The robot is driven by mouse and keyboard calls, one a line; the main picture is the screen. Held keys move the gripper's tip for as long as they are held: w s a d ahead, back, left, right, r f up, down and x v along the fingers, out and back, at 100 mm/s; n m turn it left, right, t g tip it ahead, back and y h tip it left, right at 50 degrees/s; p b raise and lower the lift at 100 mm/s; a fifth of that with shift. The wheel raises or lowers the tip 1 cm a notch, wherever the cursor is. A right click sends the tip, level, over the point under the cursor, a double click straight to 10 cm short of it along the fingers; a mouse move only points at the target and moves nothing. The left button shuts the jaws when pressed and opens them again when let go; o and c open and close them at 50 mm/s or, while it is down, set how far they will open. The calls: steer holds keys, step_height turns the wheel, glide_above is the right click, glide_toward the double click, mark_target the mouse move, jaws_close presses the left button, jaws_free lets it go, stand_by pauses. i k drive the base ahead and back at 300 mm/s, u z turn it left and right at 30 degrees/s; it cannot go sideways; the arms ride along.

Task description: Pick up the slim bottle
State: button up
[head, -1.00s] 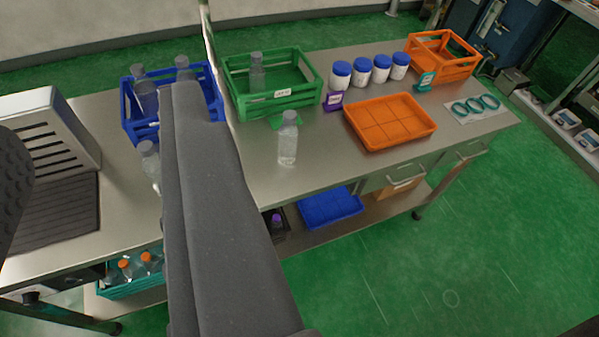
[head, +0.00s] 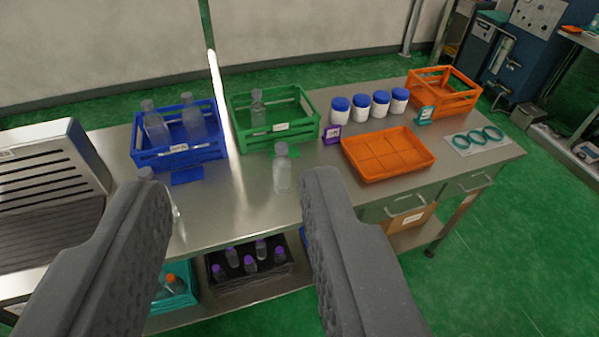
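A clear bottle with a grey cap (head: 282,170) stands upright on the steel table, in front of the green crate. A second clear, grey-capped bottle (head: 172,212) stands further left, partly hidden behind my left finger. One clear bottle (head: 258,110) is in the green crate (head: 290,128), and two (head: 193,124) are in the blue crate (head: 180,153). I cannot tell for certain which is the slim bottle. My gripper (head: 236,182) is open and empty. In the picture, its fingers lie to either side of the middle bottle, which is nearer the right finger; nothing touches it visibly.
An orange tray (head: 388,154), white jars with blue lids (head: 361,107) and an orange crate (head: 445,92) are at right on the table. A slatted steel rack (head: 50,165) is at left. Purple-capped bottles (head: 250,263) stand on the lower shelf. The tabletop between the standing bottles is clear.

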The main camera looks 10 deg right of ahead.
mark_target(282, 162)
steer(key=u, duration=0.05)
steer(key=i, duration=0.6)
steer(key=z, duration=1.75)
steer(key=k, duration=0.85)
steer(key=u, duration=0.5)
steer(key=i, duration=0.8)
steer(key=z, duration=0.05)
